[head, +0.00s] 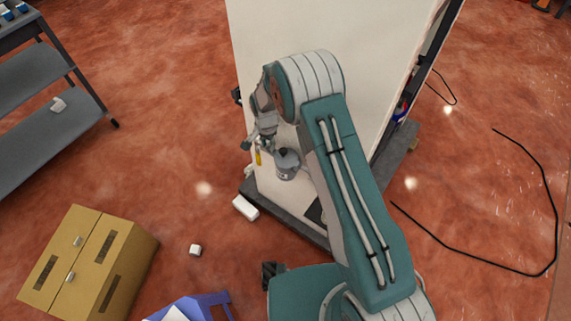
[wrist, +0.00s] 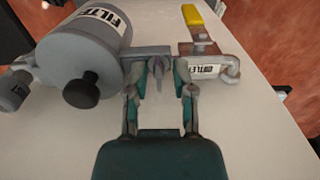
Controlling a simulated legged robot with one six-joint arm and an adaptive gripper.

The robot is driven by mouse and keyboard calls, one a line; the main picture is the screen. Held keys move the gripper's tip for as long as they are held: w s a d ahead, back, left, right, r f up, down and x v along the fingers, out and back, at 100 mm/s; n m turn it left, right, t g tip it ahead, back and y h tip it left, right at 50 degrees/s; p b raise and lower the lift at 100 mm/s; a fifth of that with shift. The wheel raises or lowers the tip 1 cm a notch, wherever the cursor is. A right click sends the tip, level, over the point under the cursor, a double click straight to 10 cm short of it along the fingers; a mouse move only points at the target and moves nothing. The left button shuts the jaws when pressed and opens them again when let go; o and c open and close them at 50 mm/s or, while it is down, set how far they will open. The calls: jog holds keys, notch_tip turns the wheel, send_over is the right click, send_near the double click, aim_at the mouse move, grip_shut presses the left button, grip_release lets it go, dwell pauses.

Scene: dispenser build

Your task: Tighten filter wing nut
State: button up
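The grey filter housing (wrist: 88,50), with a FILTER label and a black knob (wrist: 82,91), is at the upper left of the wrist view. A small grey part that looks like the wing nut (wrist: 158,70) sits on the bracket right of the housing. My gripper (wrist: 161,72) is open, its two fingers standing on either side of that part. I see no clear contact. In the head view, my gripper (head: 263,138) is at the white panel, just left of and above the filter housing (head: 287,164); its fingers are too small to judge there.
A valve with a yellow handle (wrist: 193,16) and an OUTLET label is close to the right finger. The white panel (head: 270,40) stands on a dark base. Yellow-brown cabinet (head: 90,262), grey shelf cart (head: 50,110) and blue object (head: 195,307) are on the left; a black cable (head: 480,262) lies right.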

grip_shut()
jog(key=shift+m, duration=1.7)
jog(key=m, duration=0.3)
jog(key=shift+m, duration=0.3)
